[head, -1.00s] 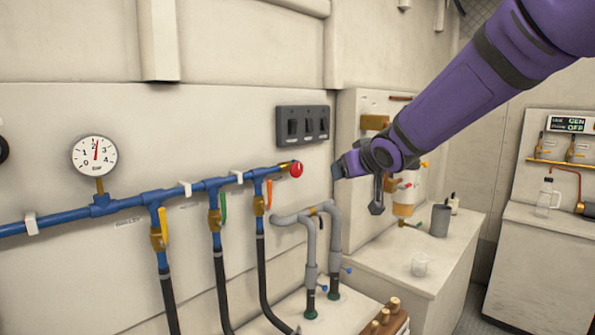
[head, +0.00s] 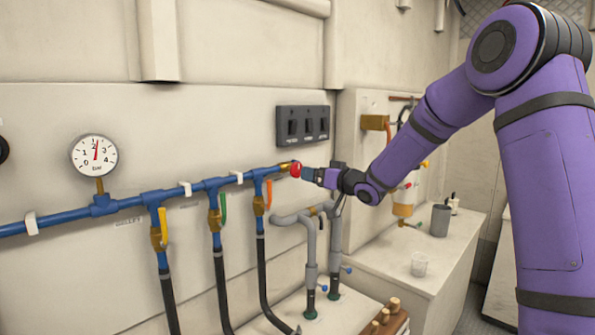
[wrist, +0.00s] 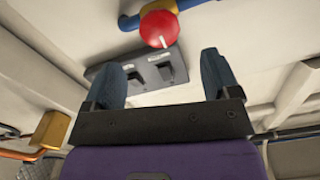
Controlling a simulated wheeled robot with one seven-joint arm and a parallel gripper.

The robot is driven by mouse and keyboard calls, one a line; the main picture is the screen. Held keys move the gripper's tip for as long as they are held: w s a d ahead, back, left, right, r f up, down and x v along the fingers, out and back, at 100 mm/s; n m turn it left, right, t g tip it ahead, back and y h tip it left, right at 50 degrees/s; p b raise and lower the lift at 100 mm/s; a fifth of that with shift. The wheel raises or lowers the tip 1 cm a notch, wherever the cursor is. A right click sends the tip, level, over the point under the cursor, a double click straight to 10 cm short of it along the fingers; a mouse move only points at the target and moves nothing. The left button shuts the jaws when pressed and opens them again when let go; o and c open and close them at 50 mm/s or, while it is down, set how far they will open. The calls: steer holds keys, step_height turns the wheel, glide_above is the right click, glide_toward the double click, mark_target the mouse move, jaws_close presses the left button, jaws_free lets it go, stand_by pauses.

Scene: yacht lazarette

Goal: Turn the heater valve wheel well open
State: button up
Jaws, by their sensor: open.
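A round red valve wheel (head: 296,170) sits on a brass fitting at the right end of the blue pipe. No readable label shows that it is the heater's. In the wrist view the wheel (wrist: 158,27) is close, with a pale mark at its lower edge. My gripper (head: 308,174) is just right of the wheel in the head view. In the wrist view my gripper (wrist: 162,66) has its two fingers spread, with nothing between them. The wheel appears beyond the fingertips, roughly centred between them; I cannot tell whether they touch it.
A black switch panel (head: 303,125) is on the wall above the wheel. An orange-handled valve (head: 259,205) and a green-handled valve (head: 215,215) hang to the left, with a pressure gauge (head: 94,156) farther left. Grey pipes (head: 310,245) rise below. A counter (head: 400,265) stands right.

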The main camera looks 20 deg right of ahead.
mark_target(298, 170)
steer(key=x, duration=0.8)
steer(key=shift+w, duration=0.1)
steer(key=shift+c, duration=0.5)
steer(key=c, duration=0.8)
steer(key=shift+n, duration=0.3)
steer(key=n, duration=0.5)
steer(key=shift+a, duration=0.15)
steer(key=n, duration=0.6)
steer(key=shift+f, duration=0.1)
